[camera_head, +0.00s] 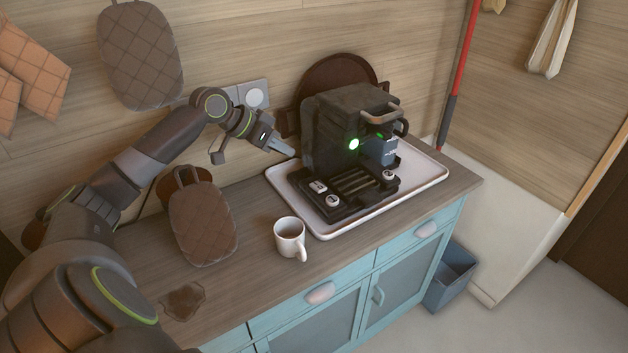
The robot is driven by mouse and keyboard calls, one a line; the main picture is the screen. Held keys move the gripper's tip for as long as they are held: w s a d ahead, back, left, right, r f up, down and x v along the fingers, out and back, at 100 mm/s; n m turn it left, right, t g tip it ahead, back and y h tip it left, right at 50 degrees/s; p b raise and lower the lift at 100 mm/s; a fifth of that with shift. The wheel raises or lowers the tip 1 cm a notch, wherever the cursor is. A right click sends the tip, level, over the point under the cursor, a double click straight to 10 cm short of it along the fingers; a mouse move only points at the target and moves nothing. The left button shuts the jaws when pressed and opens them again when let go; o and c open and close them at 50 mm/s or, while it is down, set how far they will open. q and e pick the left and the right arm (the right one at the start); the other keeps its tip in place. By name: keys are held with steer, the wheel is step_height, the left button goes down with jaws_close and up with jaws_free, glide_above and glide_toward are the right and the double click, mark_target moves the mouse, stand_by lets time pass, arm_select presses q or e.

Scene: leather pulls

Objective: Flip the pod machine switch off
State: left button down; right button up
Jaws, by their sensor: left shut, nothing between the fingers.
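The black pod machine (335,135) stands on a white tray (320,229) on the counter. A green light (353,144) glows on its front, and a smaller green mark shows near its top handle. I cannot tell which part is the switch. My left gripper (289,152) is shut and empty. Its tips are just left of the machine's side, above the tray's back left corner; I cannot tell whether they touch the machine. My right gripper is not in view.
A white mug (290,238) stands in front of the tray. A brown quilted pad (202,222) is on the counter below my left arm. A dark spill (184,301) lies near the front edge. A round brown board (338,77) leans behind the machine.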

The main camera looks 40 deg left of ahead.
arm_select(q)
steer(key=p, duration=0.2)
glide_above(325, 186)
steer(key=s+a, duration=0.2)
steer(key=f, duration=0.7)
steer(key=shift+a, duration=0.2)
steer(key=f, duration=0.1)
steer(key=f+p, duration=0.1)
steer(key=shift+d+f, duration=0.2)
steer(key=shift+f, duration=0.1)
steer(key=shift+s+d+f, duration=0.1)
steer(key=shift+s+f, duration=0.05)
steer(key=shift+f, duration=0.6)
